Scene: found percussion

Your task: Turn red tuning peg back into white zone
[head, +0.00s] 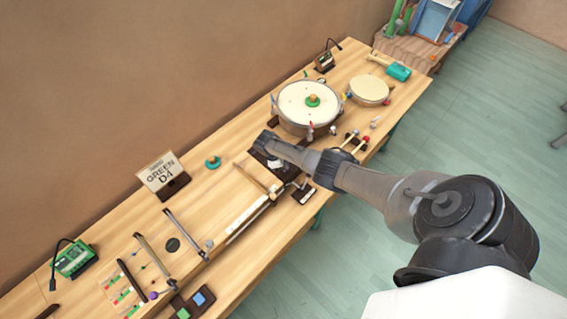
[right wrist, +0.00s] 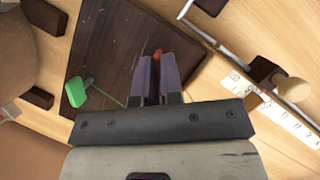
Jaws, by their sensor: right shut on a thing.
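My right gripper (right wrist: 157,72) is shut on the red tuning peg (right wrist: 158,54), seen in the right wrist view. Only a sliver of the red peg shows between and beyond the two fingers. The peg stands at a dark wooden board (right wrist: 112,45). A green peg (right wrist: 77,92) sits to the left on the same board, apart from my fingers. In the head view my right arm reaches over the dark board (head: 259,158) and hides the red peg. I cannot make out the white zone or the peg's angle. My left gripper is not in view.
A drum (head: 308,92) and a smaller drum (head: 369,90) stand behind on the bench. A sign reading "GREEN D4" (head: 161,173) and a teal ring-shaped thing (head: 213,162) are to the left. A white scale strip (right wrist: 290,122) runs right of the board.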

